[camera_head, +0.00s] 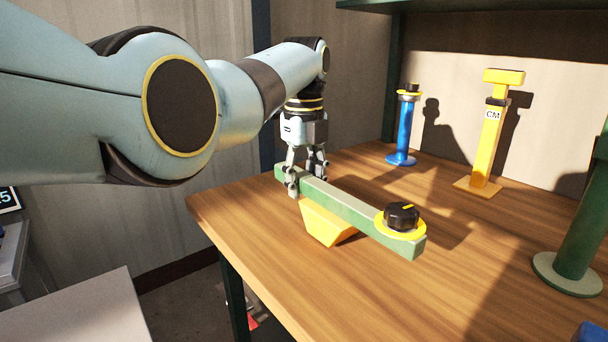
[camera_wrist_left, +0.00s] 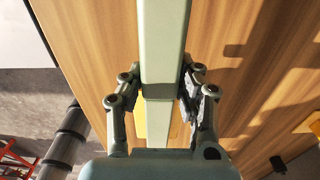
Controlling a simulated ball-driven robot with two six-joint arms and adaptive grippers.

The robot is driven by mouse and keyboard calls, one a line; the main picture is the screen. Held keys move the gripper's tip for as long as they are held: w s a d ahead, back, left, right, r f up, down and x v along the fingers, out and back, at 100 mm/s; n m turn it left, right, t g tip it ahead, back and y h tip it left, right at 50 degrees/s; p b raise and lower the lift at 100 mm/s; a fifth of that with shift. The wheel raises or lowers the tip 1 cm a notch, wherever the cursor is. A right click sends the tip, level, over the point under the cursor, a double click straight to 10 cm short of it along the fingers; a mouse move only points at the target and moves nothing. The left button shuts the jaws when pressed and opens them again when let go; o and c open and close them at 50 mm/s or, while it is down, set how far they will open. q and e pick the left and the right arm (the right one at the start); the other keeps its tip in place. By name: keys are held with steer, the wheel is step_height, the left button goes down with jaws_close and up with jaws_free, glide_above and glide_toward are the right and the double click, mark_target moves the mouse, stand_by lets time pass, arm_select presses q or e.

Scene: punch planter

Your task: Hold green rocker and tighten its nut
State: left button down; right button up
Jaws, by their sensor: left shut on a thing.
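The green rocker (camera_head: 341,204) is a long bar lying across a yellow wedge-shaped support (camera_head: 327,222) on the wooden table. Its nut (camera_head: 402,217) is a black knob with a yellow mark, set on a yellow ring at the rocker's near right end. My left gripper (camera_head: 308,186) comes down from above and is shut on the rocker near its far left end. In the left wrist view, the fingers sit on both sides of the pale green bar (camera_wrist_left: 161,60). My right gripper is in neither view.
A blue post (camera_head: 404,130) with a black knob and a yellow post (camera_head: 490,135) marked CM stand at the back of the table (camera_head: 270,250). A green post (camera_head: 579,220) stands at the right. The table's left edge is close to the rocker.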

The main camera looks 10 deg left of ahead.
arm_select(q)
steer(key=shift+f, duration=0.25)
stand_by(0.5)
steer(key=c, duration=1.5)
jaws_free()
steer(key=shift+f, duration=0.1)
jaws_close()
